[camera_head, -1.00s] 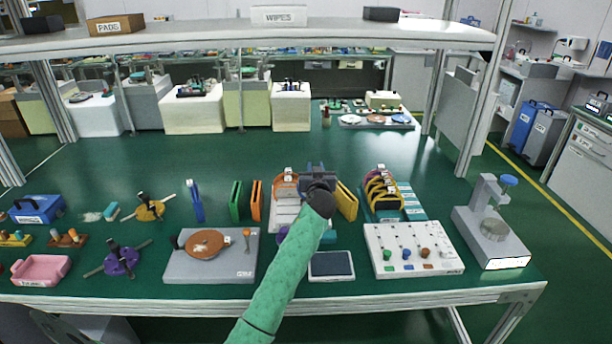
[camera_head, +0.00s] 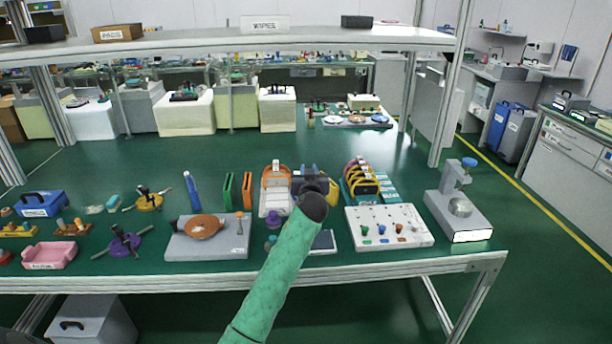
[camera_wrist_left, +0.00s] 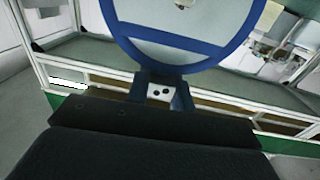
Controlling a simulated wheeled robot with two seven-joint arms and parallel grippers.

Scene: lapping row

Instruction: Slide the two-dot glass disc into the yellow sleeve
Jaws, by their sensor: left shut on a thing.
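The two-dot glass disc (camera_wrist_left: 165,40) is clear with a blue rim and crossbar. It stands up large in the left wrist view, above a white tag (camera_wrist_left: 159,92) with two black dots. My left gripper (camera_wrist_left: 160,98) is shut on it at the tag end. In the head view the left gripper (camera_head: 312,178) is over the middle of the bench, and the arm hides the disc there. The yellow sleeve (camera_head: 333,191) stands upright just right of the gripper, partly hidden behind it. I cannot tell whether they touch. My right gripper is not in view.
Green (camera_head: 228,190) and orange (camera_head: 247,190) sleeves stand to the left. A white rack (camera_head: 272,206) with an orange-rimmed disc is left of the gripper. A teal rack (camera_head: 391,192) with several discs and a white peg board (camera_head: 390,227) are to the right.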

